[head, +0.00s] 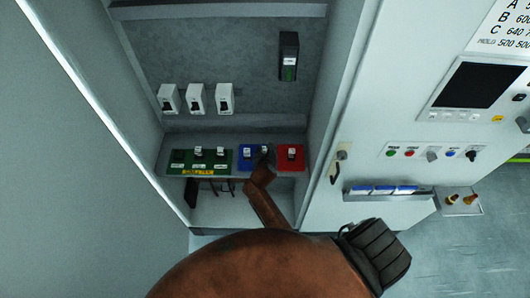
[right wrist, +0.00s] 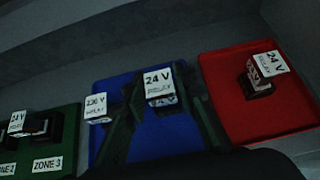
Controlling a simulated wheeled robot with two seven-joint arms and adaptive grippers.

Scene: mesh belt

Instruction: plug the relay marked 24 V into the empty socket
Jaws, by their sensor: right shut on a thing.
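In the right wrist view a relay marked 24 V (right wrist: 158,82) stands between the two fingers of my right gripper (right wrist: 166,108). The gripper is shut on it, over the blue tray (right wrist: 105,70). In the head view my right gripper (head: 265,160) is at the right part of the blue tray (head: 244,166). A green socket panel (head: 209,168) lies to its left. Two of its places carry white-topped relays (head: 220,151); the leftmost place (head: 178,155) looks dark, without a clear white top, too small to be sure. My left gripper is not in view.
A relay marked 230 V (right wrist: 96,104) stands on the blue tray beside my left-hand finger. The red tray (right wrist: 225,85) at right holds another 24 V relay (right wrist: 262,75). White breakers (head: 196,98) and a black device (head: 289,56) are on the back wall. Cabinet side walls bound the space.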

